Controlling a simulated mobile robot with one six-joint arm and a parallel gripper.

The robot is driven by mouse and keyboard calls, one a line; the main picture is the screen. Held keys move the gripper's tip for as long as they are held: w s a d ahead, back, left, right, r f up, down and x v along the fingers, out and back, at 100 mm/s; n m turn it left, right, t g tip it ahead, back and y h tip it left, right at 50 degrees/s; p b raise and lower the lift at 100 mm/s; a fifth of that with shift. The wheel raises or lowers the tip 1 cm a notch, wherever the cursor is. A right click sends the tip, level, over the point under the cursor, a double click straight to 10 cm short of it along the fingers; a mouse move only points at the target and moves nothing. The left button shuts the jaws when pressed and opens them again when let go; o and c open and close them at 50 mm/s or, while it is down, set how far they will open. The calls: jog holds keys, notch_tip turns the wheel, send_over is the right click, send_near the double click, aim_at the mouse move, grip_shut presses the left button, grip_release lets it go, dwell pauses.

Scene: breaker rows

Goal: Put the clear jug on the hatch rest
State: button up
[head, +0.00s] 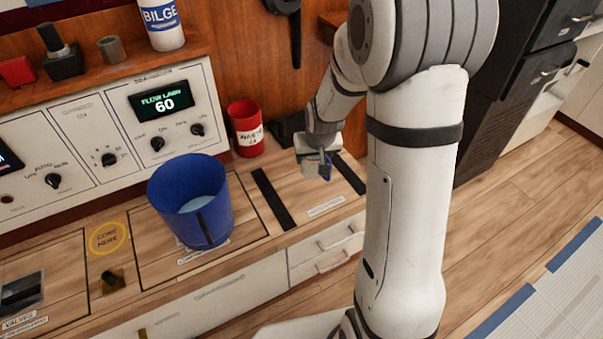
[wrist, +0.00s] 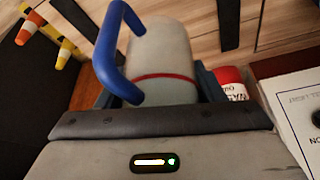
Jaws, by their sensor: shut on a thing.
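The clear jug (wrist: 165,62) is a greyish see-through cylinder with a red line around it and a blue handle on its left in the wrist view. My gripper (wrist: 158,92) is shut on it, with a finger at each side. In the head view my gripper (head: 318,158) is over the right part of the counter, and only a small blue and pale bit of the jug shows. Two black strips (head: 272,198) lie on the counter there, with a small label too blurred to read; I cannot tell for sure that they are the hatch rest.
A blue bucket (head: 189,215) stands on the counter to the left. A red waste cup (head: 245,128) stands behind, near the control panel (head: 175,120). A white bilge container (head: 162,28) is on the shelf above. Drawers are below the counter's front edge.

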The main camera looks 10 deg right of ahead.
jog(key=shift+r, duration=0.1)
jog(key=shift+w+f+b, duration=0.2)
jog(key=shift+w+b, duration=0.15)
jog(key=shift+w+d+f+m+b, duration=0.2)
jog(key=shift+w+d+f+b, duration=0.05)
jog(key=shift+w+b, duration=0.3)
jog(key=shift+w+d+f+m+b, duration=0.25)
jog(key=shift+w+b, duration=0.15)
jog(key=shift+w, duration=0.15)
notch_tip(320, 180, down, 9)
jog(key=b, duration=0.4)
jog(key=shift+s+f, duration=0.1)
jog(key=shift+f, duration=0.05)
jog(key=shift+f, duration=0.1)
jog(key=shift+f+b, duration=0.3)
jog(key=shift+b, duration=0.05)
jog(key=o, duration=1.3)
jog(key=shift+r, duration=0.1)
